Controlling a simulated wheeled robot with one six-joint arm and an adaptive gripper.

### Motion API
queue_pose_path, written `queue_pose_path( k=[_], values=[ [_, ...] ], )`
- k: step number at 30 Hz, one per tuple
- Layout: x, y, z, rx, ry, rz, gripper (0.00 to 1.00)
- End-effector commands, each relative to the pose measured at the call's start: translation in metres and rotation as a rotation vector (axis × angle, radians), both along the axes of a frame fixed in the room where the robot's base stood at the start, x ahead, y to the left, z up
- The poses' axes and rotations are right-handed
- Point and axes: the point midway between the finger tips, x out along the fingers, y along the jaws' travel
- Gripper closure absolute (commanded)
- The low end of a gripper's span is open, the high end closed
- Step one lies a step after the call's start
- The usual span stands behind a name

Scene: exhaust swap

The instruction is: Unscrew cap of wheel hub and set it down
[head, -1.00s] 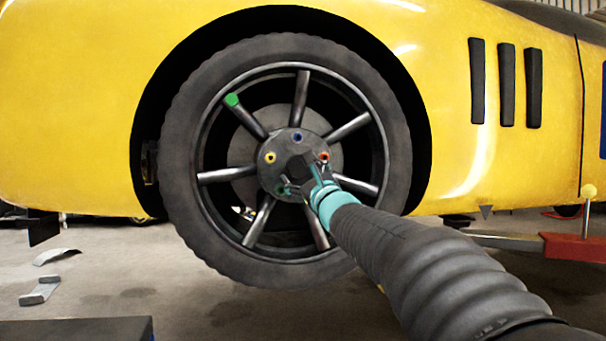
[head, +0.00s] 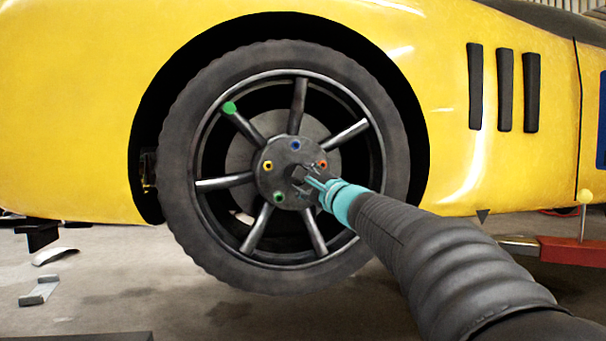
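The wheel hub (head: 273,178) is a dark grey disc at the middle of the black wheel. Several coloured nuts ring its face, among them a yellow, a blue and an orange-red one. A small dark cap shape (head: 297,173) shows at the hub's middle, partly behind my fingers. My gripper (head: 306,178) comes in from the lower right, with its fingertips at the hub's middle. Its dark fingers blend with the dark hub, so I cannot tell whether they are closed on the cap or just beside it.
The wheel's tyre (head: 185,150) sits raised in the arch of a yellow car (head: 70,110). A green mark (head: 229,108) is on the rim at upper left. A red stand (head: 572,250) is at the right. Grey pieces (head: 40,290) lie on the floor at left.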

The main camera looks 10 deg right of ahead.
Motion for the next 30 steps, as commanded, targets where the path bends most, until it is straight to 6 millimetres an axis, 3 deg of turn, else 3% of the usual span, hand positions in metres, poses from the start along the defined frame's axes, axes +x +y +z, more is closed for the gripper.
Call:
queue_pose_path(
  k=[3, 30],
  values=[
    [0.0, 0.002, 0.005, -0.103, -0.005, 0.006, 0.81],
    [-0.028, -0.001, 0.003, -0.094, -0.004, 0.0, 0.81]
  ],
)
